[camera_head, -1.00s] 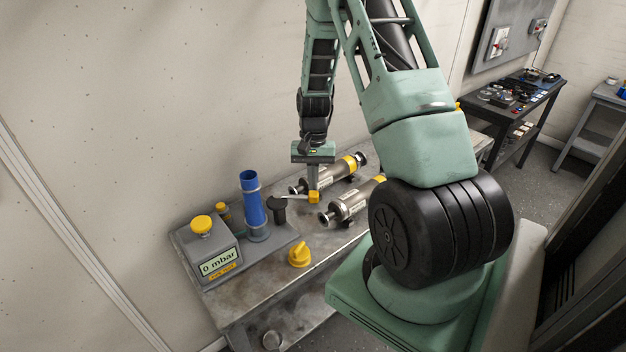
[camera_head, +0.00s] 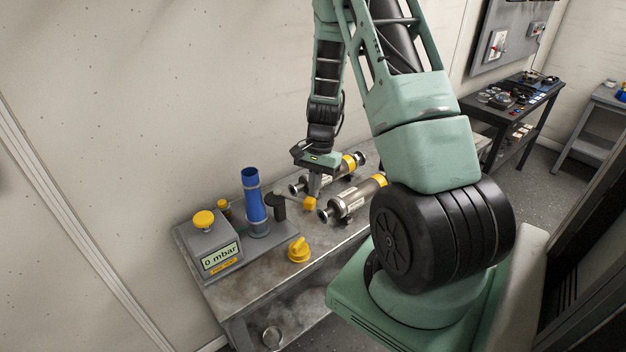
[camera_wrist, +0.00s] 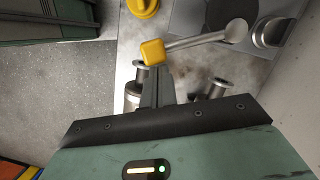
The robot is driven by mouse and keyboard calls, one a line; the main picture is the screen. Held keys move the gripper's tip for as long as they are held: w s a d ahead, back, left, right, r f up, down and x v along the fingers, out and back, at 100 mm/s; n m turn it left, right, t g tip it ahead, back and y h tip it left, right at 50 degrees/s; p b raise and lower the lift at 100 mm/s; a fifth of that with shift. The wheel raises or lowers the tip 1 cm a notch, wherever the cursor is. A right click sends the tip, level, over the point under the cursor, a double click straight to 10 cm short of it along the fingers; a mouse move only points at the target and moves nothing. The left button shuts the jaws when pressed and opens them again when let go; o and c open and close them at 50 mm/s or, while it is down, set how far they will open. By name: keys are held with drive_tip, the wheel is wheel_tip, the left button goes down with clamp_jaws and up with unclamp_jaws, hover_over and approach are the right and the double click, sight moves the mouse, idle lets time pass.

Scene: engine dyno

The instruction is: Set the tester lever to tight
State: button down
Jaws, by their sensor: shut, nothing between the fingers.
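The tester (camera_head: 214,243) stands at the left end of the bench, with a "0 mbar" display and a yellow button on top. A blue tube stands beside its lever. The grey lever (camera_head: 291,201) runs right from a dark post (camera_head: 278,208) to a yellow block tip (camera_head: 309,204). In the wrist view the lever (camera_wrist: 195,41) and its yellow tip (camera_wrist: 152,52) lie just past my fingertips. My gripper (camera_head: 314,194) is shut and empty, right at the yellow tip. I cannot tell whether they touch.
Two metal cylinders with yellow bands, the nearer one (camera_head: 351,202) and the farther one (camera_head: 326,178), lie on the bench right of the lever. A yellow knob (camera_head: 298,249) sits in front of the post. The wall is close behind.

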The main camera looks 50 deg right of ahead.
drive_tip(key=a+m, duration=0.1)
drive_tip(key=s+a+m, duration=0.1)
drive_tip(key=m, duration=0.1)
drive_tip(key=shift+a+t+b, duration=0.3)
drive_tip(key=shift+a+t, duration=0.05)
drive_tip(key=shift+t, duration=0.05)
drive_tip(key=shift+s+a+m+t, duration=0.2)
drive_tip(key=shift+a+m+t, duration=0.1)
drive_tip(key=shift+a+m, duration=0.75)
drive_tip(key=shift+d, duration=0.1)
drive_tip(key=shift+d, duration=0.1)
